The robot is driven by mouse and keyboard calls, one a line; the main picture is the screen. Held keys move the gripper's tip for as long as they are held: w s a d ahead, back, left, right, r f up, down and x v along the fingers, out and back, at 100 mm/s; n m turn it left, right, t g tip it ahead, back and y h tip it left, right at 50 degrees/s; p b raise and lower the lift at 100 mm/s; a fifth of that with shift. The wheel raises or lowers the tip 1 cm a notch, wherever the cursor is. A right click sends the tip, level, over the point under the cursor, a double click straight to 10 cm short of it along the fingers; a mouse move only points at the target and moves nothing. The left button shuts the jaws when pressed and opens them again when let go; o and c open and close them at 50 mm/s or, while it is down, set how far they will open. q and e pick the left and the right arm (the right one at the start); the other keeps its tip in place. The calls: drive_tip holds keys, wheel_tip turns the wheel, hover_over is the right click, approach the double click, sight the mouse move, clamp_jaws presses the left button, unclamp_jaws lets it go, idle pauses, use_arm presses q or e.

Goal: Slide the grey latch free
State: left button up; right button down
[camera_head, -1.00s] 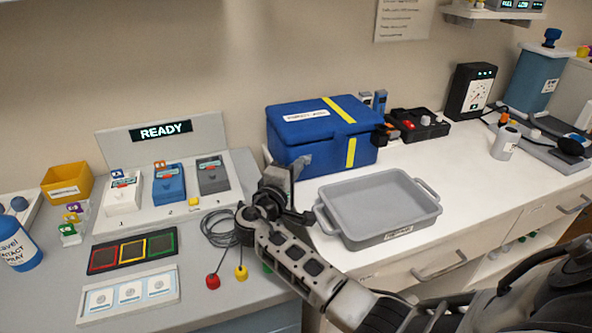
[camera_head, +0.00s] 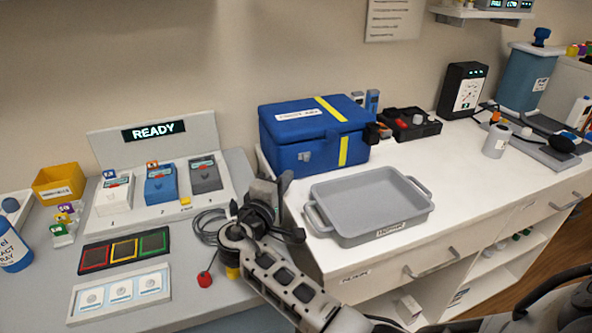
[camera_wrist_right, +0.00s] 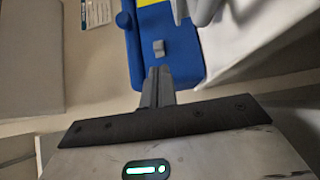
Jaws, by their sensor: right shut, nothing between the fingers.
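The grey latch (camera_head: 304,156) is a small block on the front of the blue box (camera_head: 350,157), left of the yellow strip. It also shows in the right wrist view (camera_wrist_right: 159,47), beyond my fingertips. My right gripper (camera_head: 284,181) is shut and empty, in front of the box and to the lower left of the latch. The box lid is down. My left gripper is not in view.
A grey tray (camera_head: 322,228) sits on the white counter just right of my right gripper. A looped grey cable (camera_head: 204,228) and a red-ended plug (camera_head: 205,280) lie to its left. A panel reading READY (camera_head: 155,131) stands further left.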

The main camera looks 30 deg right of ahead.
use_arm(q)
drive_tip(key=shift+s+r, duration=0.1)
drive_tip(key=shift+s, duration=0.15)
use_arm(e)
drive_tip(key=v, duration=0.4)
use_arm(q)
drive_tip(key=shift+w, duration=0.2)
use_arm(e)
drive_tip(key=shift+w, duration=0.1)
